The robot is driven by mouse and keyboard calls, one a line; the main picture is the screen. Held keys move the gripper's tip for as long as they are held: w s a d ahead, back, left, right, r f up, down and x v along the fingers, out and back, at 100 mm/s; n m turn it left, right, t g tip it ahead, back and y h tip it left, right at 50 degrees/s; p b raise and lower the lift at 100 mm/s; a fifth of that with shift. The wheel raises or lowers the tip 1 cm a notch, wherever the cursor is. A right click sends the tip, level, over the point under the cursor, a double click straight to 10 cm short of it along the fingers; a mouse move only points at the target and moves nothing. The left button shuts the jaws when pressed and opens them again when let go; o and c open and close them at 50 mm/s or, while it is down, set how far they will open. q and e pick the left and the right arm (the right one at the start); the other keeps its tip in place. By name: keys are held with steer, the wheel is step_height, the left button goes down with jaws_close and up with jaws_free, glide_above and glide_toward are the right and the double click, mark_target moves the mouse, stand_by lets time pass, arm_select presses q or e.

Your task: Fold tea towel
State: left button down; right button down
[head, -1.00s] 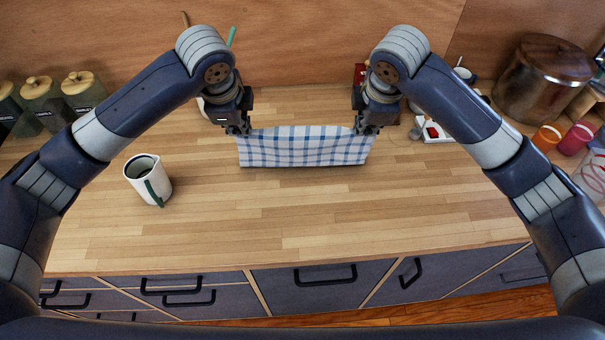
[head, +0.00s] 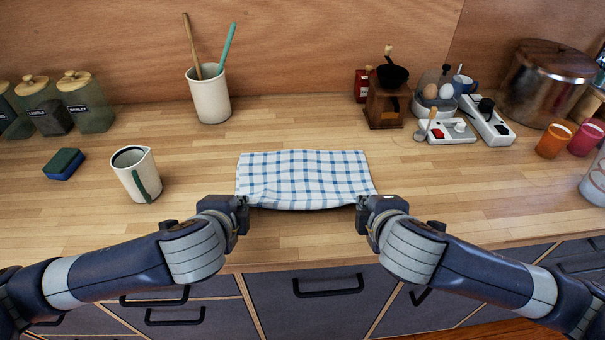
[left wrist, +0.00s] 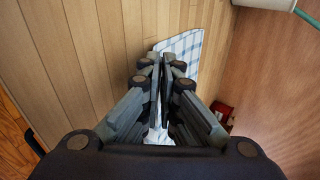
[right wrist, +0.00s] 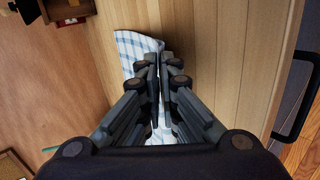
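The blue-and-white checked tea towel (head: 305,176) lies across the middle of the wooden counter, its near edge sagging slightly between my grippers. My left gripper (head: 243,203) is at its near left corner, and my right gripper (head: 362,203) is at its near right corner. Both look shut on the towel, with fingers close together. In the left wrist view the towel (left wrist: 185,45) shows beyond and between the fingers. It also shows in the right wrist view (right wrist: 130,50). The pinched corners themselves are mostly hidden by the fingers.
A white jug (head: 135,177) and a sponge (head: 64,163) stand left of the towel. A utensil pot (head: 209,96), a coffee grinder (head: 386,100) and an egg cooker (head: 436,95) are behind. Orange and pink cups (head: 553,140) stand right. The counter around the towel is clear.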

arm_select(q)
steer(key=shift+s+f+t, duration=0.4)
steer(key=shift+s+f, duration=0.1)
steer(key=shift+f, duration=0.1)
arm_select(e)
steer(key=shift+s+f+t, duration=0.4)
steer(key=shift+s+f, duration=0.1)
steer(key=shift+f, duration=0.05)
arm_select(q)
steer(key=c, duration=1.5)
jaws_free()
arm_select(e)
steer(key=c, duration=1.5)
jaws_free()
arm_select(q)
steer(key=shift+r, duration=0.1)
arm_select(e)
steer(key=shift+r, duration=0.1)
